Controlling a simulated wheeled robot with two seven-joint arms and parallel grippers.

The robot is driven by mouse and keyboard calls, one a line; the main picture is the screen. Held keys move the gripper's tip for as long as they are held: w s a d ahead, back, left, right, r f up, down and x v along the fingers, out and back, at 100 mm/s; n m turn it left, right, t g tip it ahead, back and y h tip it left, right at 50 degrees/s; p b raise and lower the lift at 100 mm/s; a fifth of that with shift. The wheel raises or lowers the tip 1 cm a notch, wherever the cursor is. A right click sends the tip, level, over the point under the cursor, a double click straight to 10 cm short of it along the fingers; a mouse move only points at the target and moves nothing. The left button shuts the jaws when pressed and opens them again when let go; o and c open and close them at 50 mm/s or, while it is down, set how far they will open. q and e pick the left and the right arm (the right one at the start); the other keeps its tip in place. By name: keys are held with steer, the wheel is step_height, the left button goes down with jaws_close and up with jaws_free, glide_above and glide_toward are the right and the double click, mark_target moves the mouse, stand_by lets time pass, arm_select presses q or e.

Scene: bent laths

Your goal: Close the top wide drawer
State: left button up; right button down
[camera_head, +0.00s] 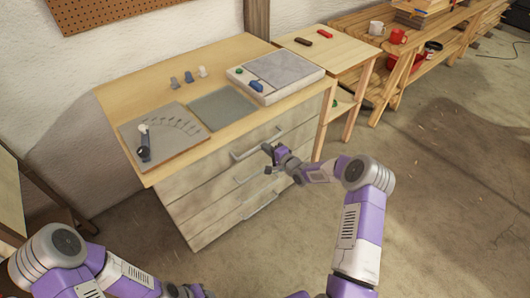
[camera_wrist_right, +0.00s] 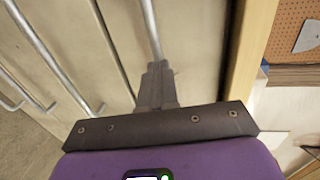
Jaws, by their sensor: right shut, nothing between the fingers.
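The top wide drawer (camera_head: 208,172) is the uppermost pale wooden front of the cabinet under the worktop, with a metal bar handle (camera_head: 245,153). It looks near flush with the fronts below; I cannot tell whether a small gap remains. My right gripper (camera_head: 269,158) is at the right part of this handle, fingers pointing to the front. In the right wrist view the shut, empty fingers (camera_wrist_right: 157,88) overlap the end of a bar handle (camera_wrist_right: 151,28); contact is unclear. My left arm shows at the lower left, its gripper outside the picture.
Lower drawers with bar handles (camera_head: 262,203) lie beneath. The worktop (camera_head: 125,97) overhangs and carries a dial board (camera_head: 182,142), a grey mat (camera_head: 222,108) and a white tray (camera_head: 310,76). A small side table (camera_head: 340,50) stands to the right. Floor in front is clear.

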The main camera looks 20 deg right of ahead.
steer(key=shift+w+a+r, duration=0.15)
steer(key=shift+w+r, duration=0.05)
steer(key=shift+r, duration=0.05)
steer(key=shift+a+r, duration=0.15)
steer(key=shift+s, duration=0.1)
steer(key=d+f+p+v, duration=0.1)
steer(key=p+v, duration=0.3)
steer(key=v, duration=1)
steer(key=s+a+f+n+g, duration=0.35)
steer(key=s+a+f, duration=0.2)
steer(key=a, duration=0.25)
steer(key=s+a+f+n+g, duration=0.2)
steer(key=s+a+f+g, duration=0.3)
steer(key=a, duration=0.4)
steer(key=s+a+f+n+g, duration=0.1)
steer(key=s+a+n+g, duration=0.2)
steer(key=s, duration=0.6)
steer(key=s+a+f+n+g+p, duration=0.1)
steer(key=s+a+f+n+g, duration=0.1)
steer(key=s, duration=0.7)
steer(key=shift+a+n+g+h, duration=0.3)
steer(key=shift+a+n+g, duration=0.15)
steer(key=shift+n, duration=0.1)
